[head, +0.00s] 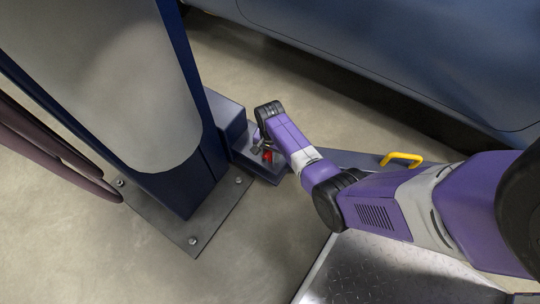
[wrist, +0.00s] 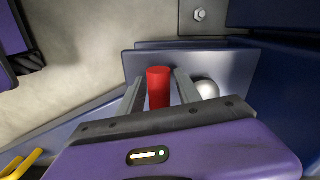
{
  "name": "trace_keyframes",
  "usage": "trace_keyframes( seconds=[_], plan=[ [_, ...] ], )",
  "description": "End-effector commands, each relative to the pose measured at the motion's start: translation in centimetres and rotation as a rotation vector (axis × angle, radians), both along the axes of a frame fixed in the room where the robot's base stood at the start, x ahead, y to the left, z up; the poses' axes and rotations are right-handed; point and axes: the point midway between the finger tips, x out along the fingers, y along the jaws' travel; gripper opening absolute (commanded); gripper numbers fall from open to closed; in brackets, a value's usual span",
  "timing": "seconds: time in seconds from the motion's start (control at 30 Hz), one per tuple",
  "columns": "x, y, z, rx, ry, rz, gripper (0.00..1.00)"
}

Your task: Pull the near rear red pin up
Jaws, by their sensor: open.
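The red pin (wrist: 158,88) stands upright on a blue-grey bracket (wrist: 240,62) in the wrist view. My gripper (wrist: 157,82) is open, with one finger on each side of the pin. There is a small gap on the left; whether the right finger touches the pin I cannot tell. In the head view the red pin (head: 268,156) is a small red spot on the bracket at the foot of the blue column, and my gripper (head: 260,143) is right at it, partly hiding it.
A silver ball-shaped knob (wrist: 207,89) sits close beside the right finger. A blue column (head: 192,150) rises from a bolted base plate (head: 215,222). A large blue body panel (head: 430,50) fills the upper right.

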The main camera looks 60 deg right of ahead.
Motion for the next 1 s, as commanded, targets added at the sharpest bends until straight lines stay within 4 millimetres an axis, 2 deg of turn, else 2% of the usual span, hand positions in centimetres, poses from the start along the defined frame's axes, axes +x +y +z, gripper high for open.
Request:
trace_keyframes(
  seconds=[0.13,0.17,0.33,0.37,1.0],
  plan=[
    [0.00,0.01,0.05,0.000,0.000,0.000,0.40],
    [0.00,0.01,0.05,0.000,0.000,0.000,0.36],
    [-0.01,0.02,0.05,0.000,0.000,0.000,0.03],
    [-0.01,0.02,0.05,0.000,0.000,0.001,0.00],
    [-0.03,0.04,0.03,0.000,0.001,0.003,0.00]
  ],
)
